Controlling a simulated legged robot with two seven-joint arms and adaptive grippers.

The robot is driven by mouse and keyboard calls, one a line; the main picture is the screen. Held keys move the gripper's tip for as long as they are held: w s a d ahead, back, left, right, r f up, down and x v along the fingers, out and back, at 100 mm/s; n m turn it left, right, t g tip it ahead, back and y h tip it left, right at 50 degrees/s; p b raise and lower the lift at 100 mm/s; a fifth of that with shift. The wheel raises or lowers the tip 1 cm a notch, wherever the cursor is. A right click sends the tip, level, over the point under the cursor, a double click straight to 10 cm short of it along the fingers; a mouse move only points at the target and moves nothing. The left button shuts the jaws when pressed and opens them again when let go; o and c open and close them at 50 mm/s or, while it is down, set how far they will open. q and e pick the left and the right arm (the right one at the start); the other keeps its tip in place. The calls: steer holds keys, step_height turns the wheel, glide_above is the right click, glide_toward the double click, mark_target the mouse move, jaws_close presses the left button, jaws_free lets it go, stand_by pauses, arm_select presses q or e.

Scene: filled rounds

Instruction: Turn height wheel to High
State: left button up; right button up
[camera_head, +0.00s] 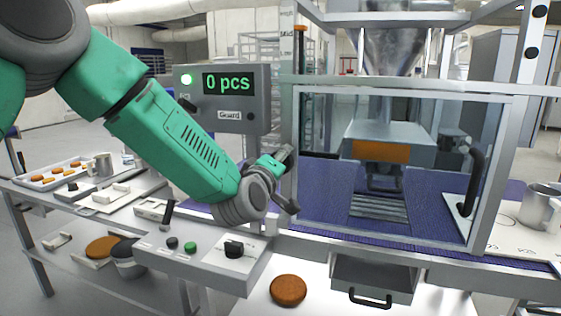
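My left arm comes in from the upper left. My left gripper (291,180) hangs in front of the left post of the guarded machine, above the control panel (200,262). Its dark fingers look spread, with nothing seen between them. A black knob (235,250) on a white scale plate sits on the panel's right part, below and left of the gripper and apart from it. Its markings are too small to read, so I cannot tell whether it is the height wheel. My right gripper is not in view.
A display box (222,98) reads "0 pcs" beside a lit green lamp. A clear guard door (478,170) with a black handle fronts the machine. A brown round (288,290) lies before it.

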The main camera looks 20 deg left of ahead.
arm_select(q)
steer(key=m, duration=0.2)
steer(key=f+m, duration=0.1)
steer(key=m, duration=0.1)
steer(key=shift+s+d+m+p, duration=0.1)
steer(key=shift+m+p, duration=0.25)
steer(key=shift+m, duration=0.05)
steer(key=m, duration=0.3)
steer(key=shift+r+m, duration=0.1)
steer(key=shift+m, duration=0.3)
steer(key=shift+r, duration=0.2)
stand_by(0.4)
steer(key=o, duration=1.2)
steer(key=s, duration=1.1)
steer(key=shift+s+a, duration=0.2)
steer(key=shift+s, duration=0.15)
